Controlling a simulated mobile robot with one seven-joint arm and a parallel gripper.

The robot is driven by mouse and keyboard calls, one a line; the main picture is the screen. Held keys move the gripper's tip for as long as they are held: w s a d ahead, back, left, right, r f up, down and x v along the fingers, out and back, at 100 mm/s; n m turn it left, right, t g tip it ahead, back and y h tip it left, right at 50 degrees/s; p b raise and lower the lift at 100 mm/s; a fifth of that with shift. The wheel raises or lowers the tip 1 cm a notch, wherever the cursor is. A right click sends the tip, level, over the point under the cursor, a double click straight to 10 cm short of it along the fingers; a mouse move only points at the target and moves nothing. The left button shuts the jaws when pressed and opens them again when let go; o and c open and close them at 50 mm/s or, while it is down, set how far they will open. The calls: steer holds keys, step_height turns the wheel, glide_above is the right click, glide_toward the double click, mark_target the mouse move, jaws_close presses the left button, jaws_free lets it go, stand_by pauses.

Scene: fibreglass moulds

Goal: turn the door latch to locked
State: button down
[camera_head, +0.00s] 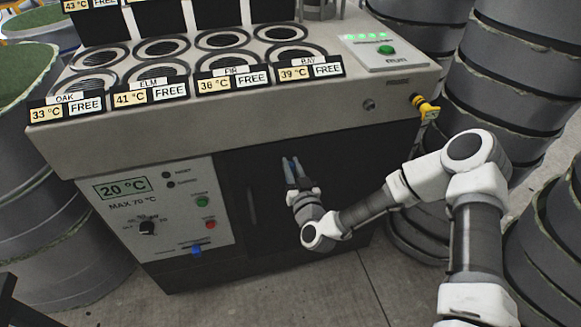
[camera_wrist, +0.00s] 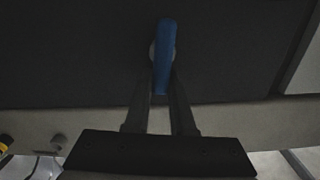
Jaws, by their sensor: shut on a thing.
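The door latch is a blue bar (camera_wrist: 165,50) on a round pale mount, against the dark door (camera_wrist: 75,50) in the wrist view. The bar stands nearly upright in that picture, with only a slight lean. My gripper (camera_wrist: 163,88) has one finger on each side of the bar's lower end and is shut on it. In the head view my gripper (camera_head: 291,162) reaches the upper middle of the dark door (camera_head: 335,160). Blue shows at its fingertips there, but the fingers hide most of the latch.
A dark upright handle (camera_head: 251,206) is on the door, left of my gripper. A control panel (camera_head: 155,212) with knobs and buttons lies further left. The bench top (camera_head: 200,103) overhangs the door. A yellow fitting (camera_head: 425,107) sticks out at its right corner. Stacked grey drums (camera_head: 500,100) stand at right.

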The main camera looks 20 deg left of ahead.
steer(key=m, duration=0.1)
steer(key=m+b, duration=0.1)
steer(key=m, duration=0.1)
steer(key=d+m+b, duration=0.1)
steer(key=shift+w+f, duration=0.3)
steer(key=shift+f, duration=0.05)
steer(key=shift+w+d+f+m+b, duration=0.3)
steer(key=shift+m+b, duration=0.7)
steer(key=shift+m, duration=1.05)
steer(key=shift+s+d+f+m+b, duration=0.1)
steer(key=shift+f+m+b, duration=0.35)
steer(key=shift+m+b, duration=1.05)
steer(key=shift+w+d+f+m+b, duration=0.2)
steer(key=shift+f+m+b, duration=0.2)
steer(key=shift+m, duration=2.15)
steer(key=c, duration=0.8)
jaws_free()
steer(key=shift+o, duration=0.2)
steer(key=shift+s, duration=0.15)
